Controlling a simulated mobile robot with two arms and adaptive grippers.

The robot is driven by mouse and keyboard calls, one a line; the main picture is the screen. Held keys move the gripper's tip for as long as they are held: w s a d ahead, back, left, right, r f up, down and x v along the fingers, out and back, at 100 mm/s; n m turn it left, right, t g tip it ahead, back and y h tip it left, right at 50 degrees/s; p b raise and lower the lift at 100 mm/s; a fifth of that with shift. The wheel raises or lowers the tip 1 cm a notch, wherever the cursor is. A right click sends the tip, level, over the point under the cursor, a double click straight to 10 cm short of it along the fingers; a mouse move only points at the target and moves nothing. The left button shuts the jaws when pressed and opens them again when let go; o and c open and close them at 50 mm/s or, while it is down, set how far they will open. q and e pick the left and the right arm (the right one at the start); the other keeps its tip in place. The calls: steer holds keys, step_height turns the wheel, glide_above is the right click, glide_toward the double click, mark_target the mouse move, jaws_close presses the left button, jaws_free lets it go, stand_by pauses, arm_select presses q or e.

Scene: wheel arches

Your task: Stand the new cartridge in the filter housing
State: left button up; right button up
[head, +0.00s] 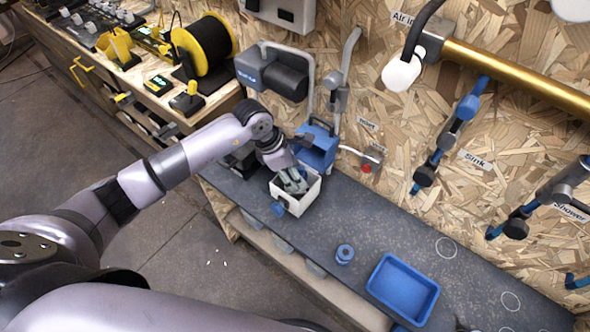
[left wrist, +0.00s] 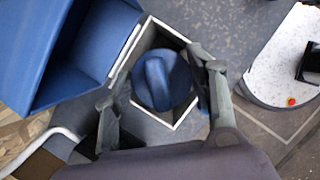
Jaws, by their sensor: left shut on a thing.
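A white square open-topped box (head: 293,207), which looks like the filter housing, stands on the dark bench; it also shows in the left wrist view (left wrist: 148,38). A round blue-topped piece with a raised ridge (left wrist: 156,84), apparently the cartridge, sits inside its walls. My left gripper (head: 292,184) reaches down into the box opening, its fingers either side of the blue top in the left wrist view (left wrist: 160,88). It is shut on this piece, though the contact is partly hidden. The piece's lower part is hidden. My right gripper is not in view.
A small blue round piece (head: 345,254) stands on the bench (head: 375,228). An empty blue tray (head: 403,290) lies to its right. A blue box-like unit (head: 317,150) stands close behind the white box. Pipes and valves hang on the wall. The right part of the bench has free room.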

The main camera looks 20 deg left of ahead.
arm_select(q)
steer(key=o, duration=1.2)
steer(key=shift+f, duration=0.1)
steer(key=shift+c, duration=0.2)
steer(key=o, duration=0.5)
steer(key=shift+c, duration=0.2)
steer(key=shift+r, duration=0.3)
steer(key=b+v, duration=0.2)
steer(key=v, duration=1)
